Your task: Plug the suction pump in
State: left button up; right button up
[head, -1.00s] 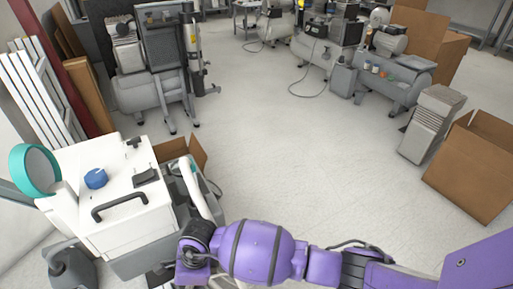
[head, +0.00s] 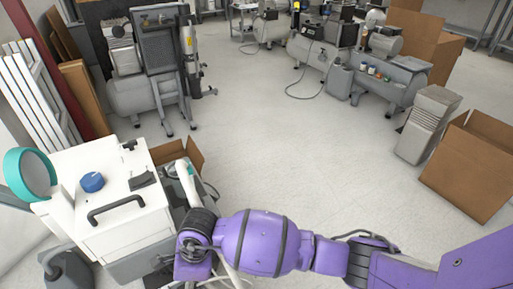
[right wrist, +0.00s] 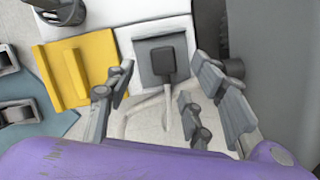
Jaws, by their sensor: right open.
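The suction pump appears to be the white machine (head: 115,200) at the left of the head view, with a blue knob, a black handle and a teal-rimmed round part. A dark plug (right wrist: 168,63) with a pale cable (right wrist: 167,100) shows in the right wrist view, over a grey square panel (right wrist: 147,52). My right gripper (right wrist: 160,85) is open, its fingers on either side of the plug and cable, apart from the plug. In the head view my purple right arm reaches to the machine's right side; its fingers are hidden there. My left gripper is not in view.
A cardboard box (head: 475,165) and a grey finned unit (head: 428,125) stand at the right. Compressors (head: 150,75) line the back. The middle floor is clear.

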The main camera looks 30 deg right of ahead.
jog(key=v, duration=0.7)
jog(key=shift+r, duration=0.45)
jog(key=shift+w, duration=0.1)
